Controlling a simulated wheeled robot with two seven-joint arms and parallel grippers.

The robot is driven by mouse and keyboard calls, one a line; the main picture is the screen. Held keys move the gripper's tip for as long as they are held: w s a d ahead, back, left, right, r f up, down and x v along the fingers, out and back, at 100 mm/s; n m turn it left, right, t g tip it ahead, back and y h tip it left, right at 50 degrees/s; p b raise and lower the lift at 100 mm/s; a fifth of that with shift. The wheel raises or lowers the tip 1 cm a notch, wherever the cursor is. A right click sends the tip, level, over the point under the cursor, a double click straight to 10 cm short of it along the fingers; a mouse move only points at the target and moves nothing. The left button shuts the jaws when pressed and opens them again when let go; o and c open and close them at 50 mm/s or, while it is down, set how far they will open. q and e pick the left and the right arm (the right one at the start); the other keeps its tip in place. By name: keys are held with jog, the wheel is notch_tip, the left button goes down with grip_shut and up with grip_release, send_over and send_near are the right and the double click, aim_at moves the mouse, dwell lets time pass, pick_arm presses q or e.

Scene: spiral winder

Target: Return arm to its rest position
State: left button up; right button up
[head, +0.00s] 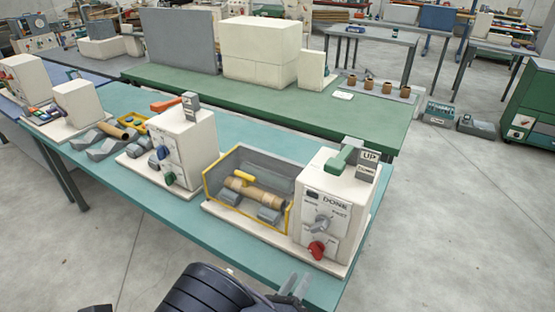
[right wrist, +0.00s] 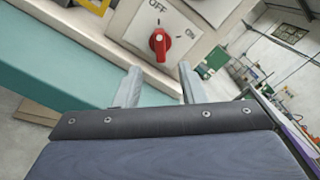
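The right-hand winder's white control box (head: 333,205) has a screen reading DONE, a grey knob (head: 323,224) and a red knob (head: 317,249). A green lever (head: 345,158) sits on top beside an UP sign (head: 369,163). My right gripper (head: 294,288) is low in the head view, in front of the table edge. In the right wrist view its two fingers (right wrist: 157,86) are apart with nothing between them. The red knob (right wrist: 160,42) lies beyond the fingertips, near an OFF/ON label. My left gripper is not in view.
Left of the box, a yellow-edged bay (head: 250,160) holds a brown tube (head: 258,194) on grey rollers with a yellow piece on it. Another white control box (head: 182,145) stands further left on the teal table (head: 180,215). Open floor (head: 450,240) lies to the right.

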jog(key=s+d+r+m+g+y, duration=0.25)
jog(key=s+d+m+g, duration=0.25)
jog(key=d+m+g, duration=0.4)
jog(key=s+d+r+m+g+y, duration=0.1)
jog(key=s+d+r+m+g, duration=0.35)
jog(key=m, duration=0.65)
jog(key=s+r+m+t+y, duration=0.2)
jog(key=r+m+y, duration=0.3)
jog(key=m, duration=0.4)
jog(key=s+a+r+m+t+y, duration=0.1)
jog(key=s+r+m+y, duration=0.3)
jog(key=m, duration=0.5)
jog(key=shift+r+m+t+y, duration=0.3)
jog(key=shift+r+t+y, duration=0.1)
jog(key=shift+t+y, duration=0.45)
jog(key=shift+s+a, duration=0.1)
